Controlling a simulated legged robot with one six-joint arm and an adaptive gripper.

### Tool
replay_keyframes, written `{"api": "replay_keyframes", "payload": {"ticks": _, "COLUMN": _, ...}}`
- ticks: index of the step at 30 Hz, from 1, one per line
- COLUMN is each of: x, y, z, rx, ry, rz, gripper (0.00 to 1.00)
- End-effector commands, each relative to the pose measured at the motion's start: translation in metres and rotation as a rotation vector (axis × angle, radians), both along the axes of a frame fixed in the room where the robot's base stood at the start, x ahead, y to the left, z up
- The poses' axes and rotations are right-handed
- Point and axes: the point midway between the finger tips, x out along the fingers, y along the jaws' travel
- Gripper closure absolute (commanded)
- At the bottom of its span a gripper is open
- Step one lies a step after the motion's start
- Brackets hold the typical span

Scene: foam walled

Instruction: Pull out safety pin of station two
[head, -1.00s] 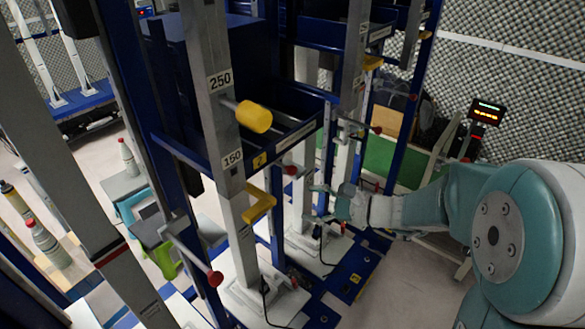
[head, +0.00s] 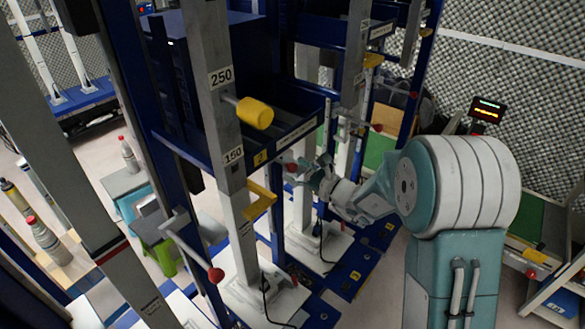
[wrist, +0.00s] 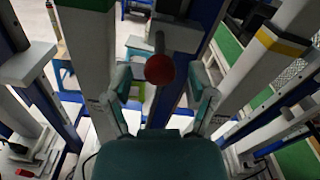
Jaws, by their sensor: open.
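A red ball on a grey rod (wrist: 160,68) shows in the middle of the wrist view, between the fingertips or just beyond them. In the head view a red ball (head: 291,167) is close to my gripper (head: 305,172). My gripper is open and empty, and its two teal fingers also show in the wrist view (wrist: 159,86). I cannot tell whether this ball is the safety pin.
Grey posts (head: 225,110) and blue frames stand close around my gripper. A yellow bracket (head: 262,200) and another red ball lever (head: 215,275) are at the nearer post. A cable lies on the white base plate (head: 250,300). Bottles and stools are at left.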

Motion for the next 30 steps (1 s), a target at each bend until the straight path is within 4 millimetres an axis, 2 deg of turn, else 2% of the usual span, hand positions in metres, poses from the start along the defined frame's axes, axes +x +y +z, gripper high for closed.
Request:
{"api": "replay_keyframes", "payload": {"ticks": 4, "x": 0.006, "y": 0.009, "z": 0.000, "rx": -0.001, "ry": -0.001, "rz": 0.001, "gripper": 0.27}}
{"api": "replay_keyframes", "payload": {"ticks": 12, "x": 0.007, "y": 0.009, "z": 0.000, "rx": -0.001, "ry": -0.001, "rz": 0.000, "gripper": 0.27}}
{"api": "replay_keyframes", "payload": {"ticks": 17, "x": 0.007, "y": 0.009, "z": 0.000, "rx": -0.001, "ry": -0.001, "rz": 0.000, "gripper": 0.98}}
{"api": "replay_keyframes", "payload": {"ticks": 24, "x": 0.005, "y": 0.006, "z": 0.000, "rx": 0.000, "ry": -0.001, "rz": -0.001, "gripper": 1.00}}
{"api": "replay_keyframes", "payload": {"ticks": 26, "x": 0.000, "y": -0.002, "z": 0.000, "rx": -0.001, "ry": -0.001, "rz": -0.002, "gripper": 1.00}}
{"api": "replay_keyframes", "payload": {"ticks": 30, "x": -0.020, "y": -0.029, "z": 0.000, "rx": -0.001, "ry": 0.001, "rz": -0.007, "gripper": 1.00}}
